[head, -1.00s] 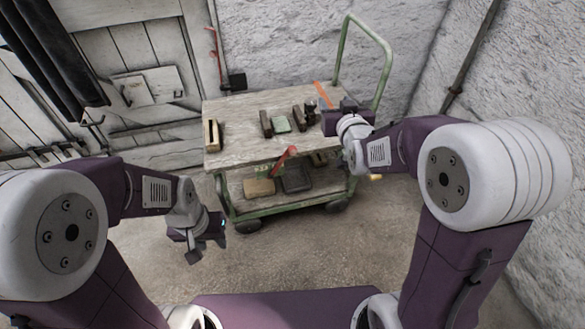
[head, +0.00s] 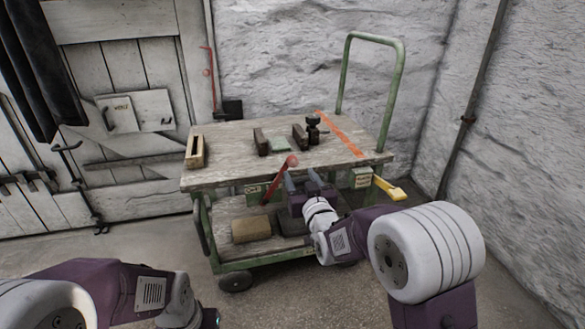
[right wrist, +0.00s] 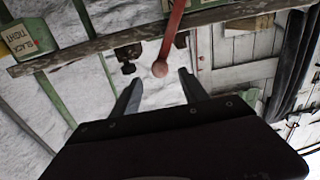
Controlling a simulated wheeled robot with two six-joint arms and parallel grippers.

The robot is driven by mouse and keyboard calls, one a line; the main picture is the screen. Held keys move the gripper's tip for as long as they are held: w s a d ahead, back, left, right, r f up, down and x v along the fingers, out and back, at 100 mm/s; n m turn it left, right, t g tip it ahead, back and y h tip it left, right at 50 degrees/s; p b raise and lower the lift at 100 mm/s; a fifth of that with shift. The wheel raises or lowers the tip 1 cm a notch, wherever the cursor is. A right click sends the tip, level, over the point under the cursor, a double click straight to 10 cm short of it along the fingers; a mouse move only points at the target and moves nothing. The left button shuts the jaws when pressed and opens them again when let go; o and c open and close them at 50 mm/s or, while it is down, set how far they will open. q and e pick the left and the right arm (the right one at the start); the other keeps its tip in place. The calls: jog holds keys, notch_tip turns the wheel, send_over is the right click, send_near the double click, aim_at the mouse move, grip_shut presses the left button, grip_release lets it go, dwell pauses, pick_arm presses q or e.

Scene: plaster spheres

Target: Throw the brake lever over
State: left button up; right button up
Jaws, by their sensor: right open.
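The brake lever is a red bar (head: 274,186) with a round red knob (head: 292,161), at the front of the cart. It leans, with its knob up and to the right, near the tabletop's front edge. My right gripper (head: 300,174) is open, fingers pointing at the cart, just below and right of the knob. In the right wrist view the knob (right wrist: 160,68) appears between the fingertips (right wrist: 160,77), just ahead of them; I cannot tell the remaining gap. My left arm shows at bottom left; its gripper is cut off by the frame.
The green-framed cart (head: 225,181) holds several blocks and a small dark object (head: 313,129) on top. A yellow handle (head: 389,188) sticks out at its right front. A label reading SLACK TIGHT (right wrist: 27,38) is on the cart.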

aim_at(294, 165)
jog(key=w+p, duration=0.1)
jog(key=w, duration=0.1)
jog(key=w+p, duration=0.1)
jog(key=shift+w+a+r+p, duration=0.25)
jog(key=shift+a+r+p, duration=0.05)
jog(key=shift+a+r, duration=0.1)
jog(key=w, duration=0.1)
jog(key=w+b, duration=0.1)
jog(key=w+f+b, duration=0.1)
jog(key=w, duration=0.1)
jog(key=shift+a, duration=0.3)
jog(key=shift+w+a+r, duration=0.1)
jog(key=shift+w+r, duration=0.05)
jog(key=shift+w, duration=0.2)
grip_shut()
